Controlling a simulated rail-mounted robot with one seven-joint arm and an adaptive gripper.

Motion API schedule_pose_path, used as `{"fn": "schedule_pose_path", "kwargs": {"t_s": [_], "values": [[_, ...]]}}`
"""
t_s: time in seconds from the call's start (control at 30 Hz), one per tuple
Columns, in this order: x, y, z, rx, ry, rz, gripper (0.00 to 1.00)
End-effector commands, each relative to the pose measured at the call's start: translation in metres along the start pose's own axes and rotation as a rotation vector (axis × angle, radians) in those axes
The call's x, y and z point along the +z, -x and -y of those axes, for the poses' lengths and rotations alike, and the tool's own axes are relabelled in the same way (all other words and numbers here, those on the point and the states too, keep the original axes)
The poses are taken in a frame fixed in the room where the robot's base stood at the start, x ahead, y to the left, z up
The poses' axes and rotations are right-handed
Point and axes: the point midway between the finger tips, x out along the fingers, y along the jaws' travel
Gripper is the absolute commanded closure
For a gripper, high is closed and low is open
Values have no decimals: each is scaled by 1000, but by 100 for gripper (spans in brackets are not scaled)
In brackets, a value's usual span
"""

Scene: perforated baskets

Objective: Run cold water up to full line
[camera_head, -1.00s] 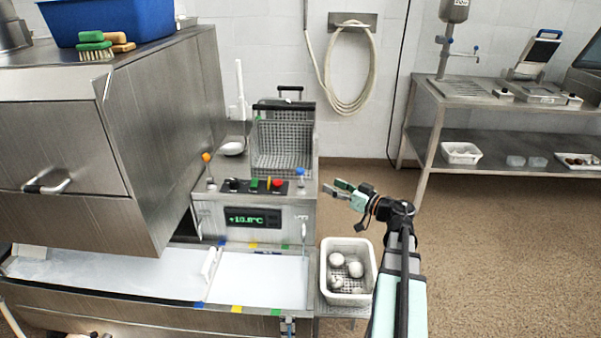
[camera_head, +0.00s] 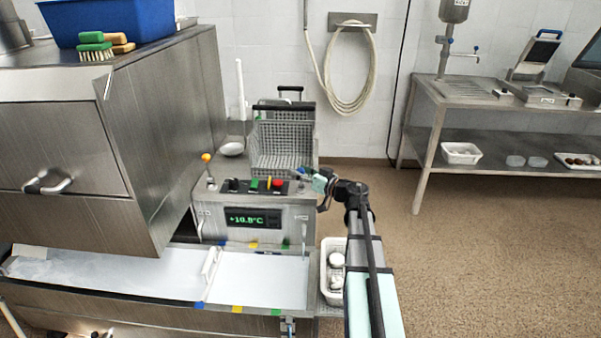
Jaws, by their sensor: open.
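A steel washing unit has a panel with a green display (camera_head: 253,219) reading about +10.8°C. An orange-topped lever (camera_head: 206,158) stands at the panel's left end. The blue-topped lever at the right end is mostly hidden by my gripper (camera_head: 310,177). My gripper is open, with its fingers pointing left at that lever's place. I cannot tell whether they touch it. A wire-mesh basket (camera_head: 283,140) sits in the tank behind the panel. The water level and a full line cannot be made out.
A white perforated basket (camera_head: 325,290) with pale round items stands below my arm, partly hidden. A large steel machine (camera_head: 165,120) rises close on the left. A coiled hose (camera_head: 347,70) hangs on the wall. The floor to the right is clear.

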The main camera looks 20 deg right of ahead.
Motion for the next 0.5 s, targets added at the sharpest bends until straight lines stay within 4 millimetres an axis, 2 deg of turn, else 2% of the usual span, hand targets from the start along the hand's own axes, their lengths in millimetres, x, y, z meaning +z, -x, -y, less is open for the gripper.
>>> {"fn": "schedule_pose_path", "kwargs": {"t_s": [0.17, 0.2, 0.33, 0.37, 0.5], "values": [[0, 0, 0, 0, 0, 0, 44], [0, 0, 0, 0, 0, 0, 48], [0, 0, 0, 0, 0, 0, 94], [0, 0, 0, 0, 0, 0, 100], [0, 0, 0, -1, -1, 0, 100]]}}
